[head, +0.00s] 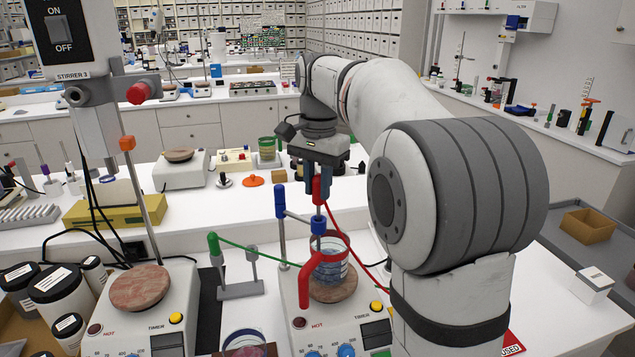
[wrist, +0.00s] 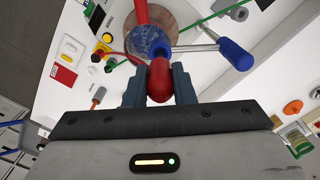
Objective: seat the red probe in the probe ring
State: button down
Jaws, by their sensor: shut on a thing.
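My gripper (head: 318,180) is shut on the red probe (head: 317,190) above the right-hand stirrer. The probe hangs about upright, its thin stem running down to the blue probe ring (head: 318,226). I cannot tell whether the tip is inside the ring or just in front of it. The ring sits on a side arm from a blue-topped post (head: 281,202), over the mouth of the red-handled beaker (head: 330,268).
The probe's red cable (head: 350,247) runs down right. Bench behind is partly clear.

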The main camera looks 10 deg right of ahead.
aim_at(317, 205)
jog(key=shift+f+b, duration=1.15)
jog(key=shift+f, duration=0.7)
jog(key=c, duration=1.1)
grip_release()
jog(key=shift+c, duration=0.2)
notch_tip(317, 205, up, 8)
jog(key=shift+d+f, duration=0.1)
